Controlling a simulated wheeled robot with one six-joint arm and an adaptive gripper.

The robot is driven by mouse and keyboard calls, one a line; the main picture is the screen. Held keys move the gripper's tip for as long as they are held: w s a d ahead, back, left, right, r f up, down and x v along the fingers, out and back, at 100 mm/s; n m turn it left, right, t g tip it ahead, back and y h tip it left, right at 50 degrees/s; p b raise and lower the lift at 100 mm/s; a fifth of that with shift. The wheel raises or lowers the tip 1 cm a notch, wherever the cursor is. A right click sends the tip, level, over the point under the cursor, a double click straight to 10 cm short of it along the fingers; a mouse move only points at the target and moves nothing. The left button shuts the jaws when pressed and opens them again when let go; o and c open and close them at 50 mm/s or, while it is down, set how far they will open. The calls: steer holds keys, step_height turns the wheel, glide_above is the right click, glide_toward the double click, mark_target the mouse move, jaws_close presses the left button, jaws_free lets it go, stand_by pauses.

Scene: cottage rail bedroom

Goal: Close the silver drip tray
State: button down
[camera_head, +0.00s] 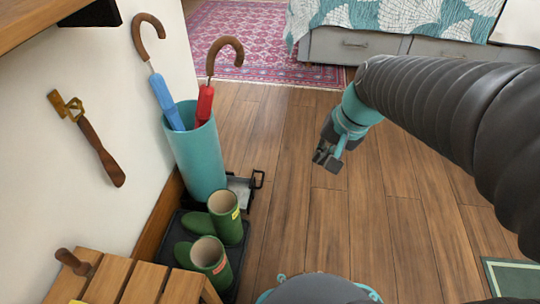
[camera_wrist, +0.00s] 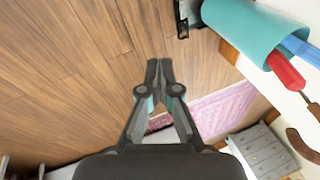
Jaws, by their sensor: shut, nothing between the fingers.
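The stand hides the tray's inner part. In the wrist view the tray (camera_wrist: 193,10) shows only in part at the top edge, beside the stand (camera_wrist: 240,28). My gripper (camera_head: 326,160) is shut and empty. It is in the air above the wooden floor, to the right of the tray and apart from it. Its fingertips (camera_wrist: 159,66) point away from the wrist camera.
Green boots (camera_head: 222,215) stand on a black mat just in front of the tray. A blue umbrella (camera_head: 166,100) and a red umbrella (camera_head: 205,104) rise from the stand. A wooden bench (camera_head: 138,283) is at the lower left. The floor right of the tray is clear.

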steer(key=w+f+m+g+y, duration=0.2)
steer(key=w+f+m+y, duration=0.35)
steer(key=w+f, duration=0.8)
steer(key=w+d+f+m+t+y, duration=0.1)
steer(key=w+f+m, duration=0.35)
steer(key=f, duration=0.65)
steer(key=w+d+f+m+y, duration=0.1)
steer(key=w+f+m, duration=0.4)
steer(key=f, duration=0.5)
steer(key=a+r+b+x, duration=0.1)
steer(key=x, duration=1.2)
steer(key=shift+s+a+r+m, duration=0.25)
steer(key=shift+s+r+m, duration=0.05)
steer(key=shift+r+m, duration=0.1)
